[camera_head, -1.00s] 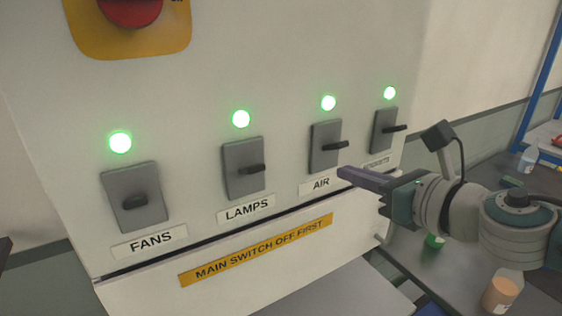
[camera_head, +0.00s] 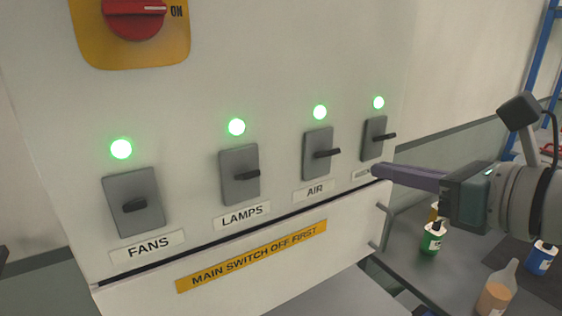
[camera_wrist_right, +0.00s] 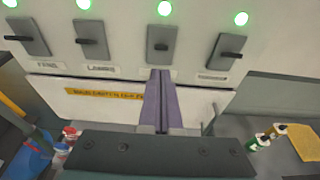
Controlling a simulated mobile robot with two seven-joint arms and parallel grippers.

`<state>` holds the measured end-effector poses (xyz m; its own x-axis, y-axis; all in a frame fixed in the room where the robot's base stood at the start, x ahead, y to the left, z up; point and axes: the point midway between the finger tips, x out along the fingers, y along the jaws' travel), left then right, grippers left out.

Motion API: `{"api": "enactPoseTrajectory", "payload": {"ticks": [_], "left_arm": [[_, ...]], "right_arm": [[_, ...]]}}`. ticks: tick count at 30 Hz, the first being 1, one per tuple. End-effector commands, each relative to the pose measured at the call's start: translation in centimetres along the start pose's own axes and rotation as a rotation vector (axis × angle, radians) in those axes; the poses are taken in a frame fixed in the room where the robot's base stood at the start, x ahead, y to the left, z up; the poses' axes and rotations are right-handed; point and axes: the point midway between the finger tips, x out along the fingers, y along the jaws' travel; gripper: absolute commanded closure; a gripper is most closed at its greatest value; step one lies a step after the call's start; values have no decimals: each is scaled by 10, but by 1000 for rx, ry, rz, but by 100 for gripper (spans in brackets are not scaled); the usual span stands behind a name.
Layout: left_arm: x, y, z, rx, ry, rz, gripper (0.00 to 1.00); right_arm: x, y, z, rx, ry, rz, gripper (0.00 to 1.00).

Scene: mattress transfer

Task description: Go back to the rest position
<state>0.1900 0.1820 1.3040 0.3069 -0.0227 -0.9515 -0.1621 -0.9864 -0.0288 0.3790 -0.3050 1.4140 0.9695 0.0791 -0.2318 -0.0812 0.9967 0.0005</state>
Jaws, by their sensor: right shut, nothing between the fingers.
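My right gripper (camera_head: 376,170) comes in from the right in the head view, its purple fingers shut and empty. Its tips are just in front of the panel's lower right part, near the rightmost label. In the right wrist view the shut fingers (camera_wrist_right: 160,75) point at the panel below one of the switches. The panel carries a FANS switch (camera_head: 134,203), a LAMPS switch (camera_head: 239,175), an AIR switch (camera_head: 318,153) and a rightmost switch (camera_head: 374,138) whose label is partly hidden by the fingers. Each has a lit green lamp above it. My left gripper is not in view.
A red main switch (camera_head: 133,18) on a yellow plate reads ON. A yellow strip (camera_head: 252,255) reads MAIN SWITCH OFF FIRST. On the dark table (camera_head: 440,285) at the right stand a green bottle (camera_head: 432,240), a blue one (camera_head: 541,260) and an orange one (camera_head: 494,297).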

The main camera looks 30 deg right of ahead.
Motion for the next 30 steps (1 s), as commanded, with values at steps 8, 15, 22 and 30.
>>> {"api": "enactPoseTrajectory", "payload": {"ticks": [8,15,22,30], "left_arm": [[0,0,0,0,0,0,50],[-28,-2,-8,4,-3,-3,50],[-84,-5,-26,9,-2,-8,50],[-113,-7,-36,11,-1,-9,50]], "right_arm": [[0,0,0,0,0,0,100],[-18,-5,17,525,-27,-181,100],[-95,26,-16,1853,-29,-779,100],[-168,125,-32,2611,49,-1418,100]]}}
